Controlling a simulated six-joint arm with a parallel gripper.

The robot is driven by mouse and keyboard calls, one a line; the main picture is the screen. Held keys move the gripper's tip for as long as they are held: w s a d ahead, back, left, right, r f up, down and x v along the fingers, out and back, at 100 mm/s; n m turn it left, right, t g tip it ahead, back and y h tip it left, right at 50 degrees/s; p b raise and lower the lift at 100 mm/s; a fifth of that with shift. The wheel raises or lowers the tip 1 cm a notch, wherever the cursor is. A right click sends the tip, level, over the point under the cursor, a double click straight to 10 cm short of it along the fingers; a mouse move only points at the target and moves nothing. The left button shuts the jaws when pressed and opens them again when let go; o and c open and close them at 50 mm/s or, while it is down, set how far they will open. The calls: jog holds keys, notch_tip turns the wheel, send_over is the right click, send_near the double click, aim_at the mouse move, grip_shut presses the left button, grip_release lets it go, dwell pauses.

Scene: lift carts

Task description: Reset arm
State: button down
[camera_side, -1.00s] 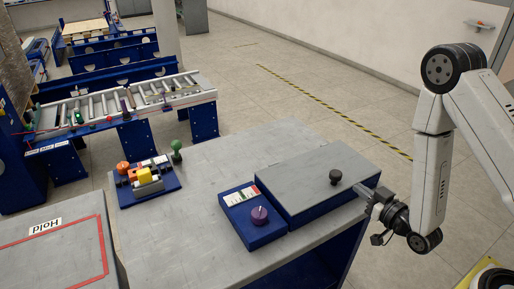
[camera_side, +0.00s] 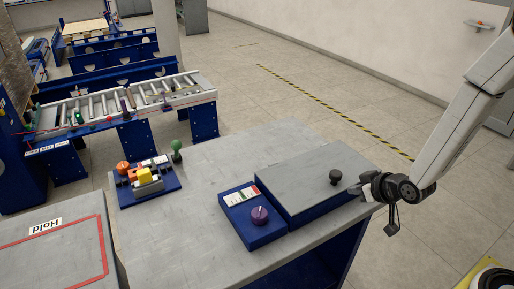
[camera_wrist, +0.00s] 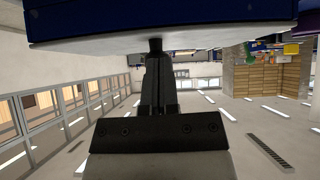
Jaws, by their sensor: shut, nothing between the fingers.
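My gripper (camera_side: 354,189) is at the right end of the blue box (camera_side: 312,204) with the grey lid, pointing left toward the black knob (camera_side: 335,177) on that lid. In the wrist view my gripper's fingers (camera_wrist: 156,60) are together with nothing between them. The black knob (camera_wrist: 155,45) shows just beyond the fingertips there, against the pale lid at the top of the picture. Whether the fingertips touch the knob, I cannot tell.
Left of the lidded box is a blue panel with a purple dial (camera_side: 259,215). A blue tray (camera_side: 129,196) with orange and yellow pieces and a green-topped knob (camera_side: 176,150) are farther left. The grey tabletop (camera_side: 195,215) between is clear. A roller conveyor (camera_side: 100,105) stands behind.

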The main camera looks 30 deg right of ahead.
jog(key=s+a+r+g, duration=0.1)
jog(key=s+r+g, duration=0.4)
jog(key=s+g, duration=0.2)
jog(key=shift+s+a+r, duration=0.2)
jog(key=shift+s+a, duration=0.1)
jog(key=shift+s, duration=0.55)
dwell(0.6)
